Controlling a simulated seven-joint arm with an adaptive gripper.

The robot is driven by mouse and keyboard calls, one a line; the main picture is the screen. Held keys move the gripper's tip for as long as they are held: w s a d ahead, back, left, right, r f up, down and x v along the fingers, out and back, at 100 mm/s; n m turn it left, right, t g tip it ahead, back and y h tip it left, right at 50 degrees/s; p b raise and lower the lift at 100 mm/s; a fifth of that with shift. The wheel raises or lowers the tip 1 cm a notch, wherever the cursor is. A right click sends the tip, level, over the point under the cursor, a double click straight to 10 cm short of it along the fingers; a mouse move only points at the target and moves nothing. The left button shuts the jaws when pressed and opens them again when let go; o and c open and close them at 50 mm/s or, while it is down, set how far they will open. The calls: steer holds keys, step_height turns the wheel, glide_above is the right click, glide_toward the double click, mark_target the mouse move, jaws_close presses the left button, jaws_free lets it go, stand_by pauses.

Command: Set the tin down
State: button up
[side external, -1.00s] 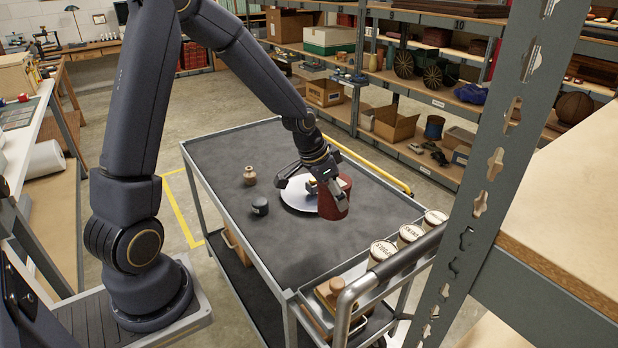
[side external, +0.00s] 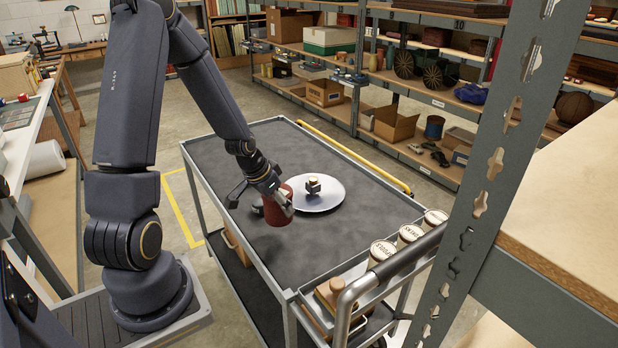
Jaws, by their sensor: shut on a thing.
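The red-brown tin (side external: 275,214) is held upright or nearly so over the cart's dark top (side external: 330,240), left of the round white plate (side external: 332,203). My gripper (side external: 280,200) is shut on the tin, with one finger showing across its right side. I cannot tell whether the tin's base touches the cart top or hangs just above it. A small dark and gold object (side external: 313,186) sits on the plate, apart from the tin.
A small dark pot (side external: 257,206) shows partly beside the tin. White-lidded jars (side external: 411,234) stand in a tray at the cart's near right end. The cart's front middle is clear. A yellow rail (side external: 355,157) runs along the far side.

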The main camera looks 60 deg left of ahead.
mark_target(269, 202)
steer(key=shift+w+f, duration=0.1)
steer(key=shift+f, duration=2.8)
steer(key=shift+f, duration=0.15)
steer(key=o, duration=1.8)
steer(key=v, duration=0.8)
steer(key=shift+w+d, duration=0.1)
steer(key=s+d+r+m+y, duration=0.1)
steer(key=d+r, duration=0.3)
steer(key=r, duration=0.2)
steer(key=d+r+m, duration=0.1)
steer(key=d+r, duration=0.2)
steer(key=r, duration=0.4)
steer(key=shift+t+h, duration=0.5)
steer(key=shift+h, duration=0.4)
steer(key=s+d+r, duration=0.9)
steer(key=shift+s+d, duration=0.1)
steer(key=shift+d, duration=0.1)
